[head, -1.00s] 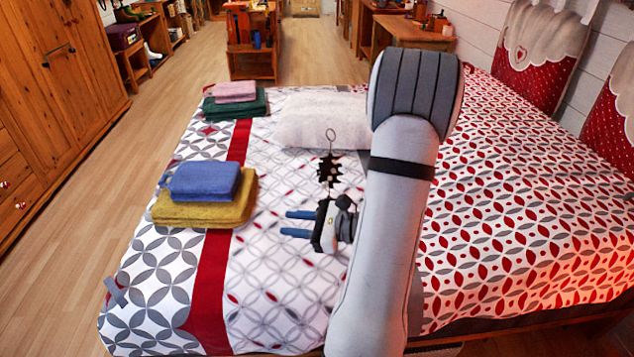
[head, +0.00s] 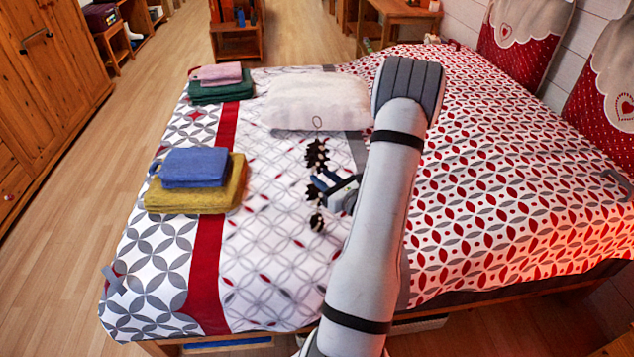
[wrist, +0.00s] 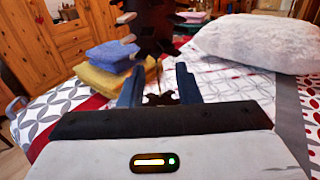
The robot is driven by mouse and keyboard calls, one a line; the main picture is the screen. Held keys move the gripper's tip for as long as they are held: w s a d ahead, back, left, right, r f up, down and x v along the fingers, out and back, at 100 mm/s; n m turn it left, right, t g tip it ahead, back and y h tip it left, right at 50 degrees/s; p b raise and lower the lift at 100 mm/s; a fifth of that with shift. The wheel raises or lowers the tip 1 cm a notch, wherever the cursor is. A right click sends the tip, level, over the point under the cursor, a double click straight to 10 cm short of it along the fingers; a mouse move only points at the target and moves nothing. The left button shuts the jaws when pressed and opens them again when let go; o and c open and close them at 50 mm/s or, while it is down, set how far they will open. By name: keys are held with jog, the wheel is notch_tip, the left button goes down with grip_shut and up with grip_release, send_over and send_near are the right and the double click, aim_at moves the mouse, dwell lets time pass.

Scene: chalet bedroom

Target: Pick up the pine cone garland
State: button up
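The pine cone garland is a hanging string of dark, spiky cones with a thin ring at its top. In the head view its upper cones (head: 317,154) show above my gripper (head: 318,186) and a lower cone shows below it. In the wrist view the garland (wrist: 152,25) rises large and dark beyond my gripper (wrist: 158,88), and a dark spiky part shows in the gap between the blue fingers. The fingers are apart, so my gripper looks open around the garland's middle. Whether either finger touches it is unclear.
The patterned bed (head: 275,260) lies below. A blue towel (head: 195,168) rests on a yellow towel (head: 225,199) to the left. A pale pillow (head: 318,100) and a pink towel (head: 216,73) on a green one (head: 222,90) are farther back. The wardrobe (head: 45,100) stands left.

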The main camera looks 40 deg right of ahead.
jog(key=w, duration=0.4)
jog(key=shift+w+a+p, duration=0.25)
jog(key=shift+p, duration=0.05)
jog(key=shift+c, duration=0.2)
grip_shut()
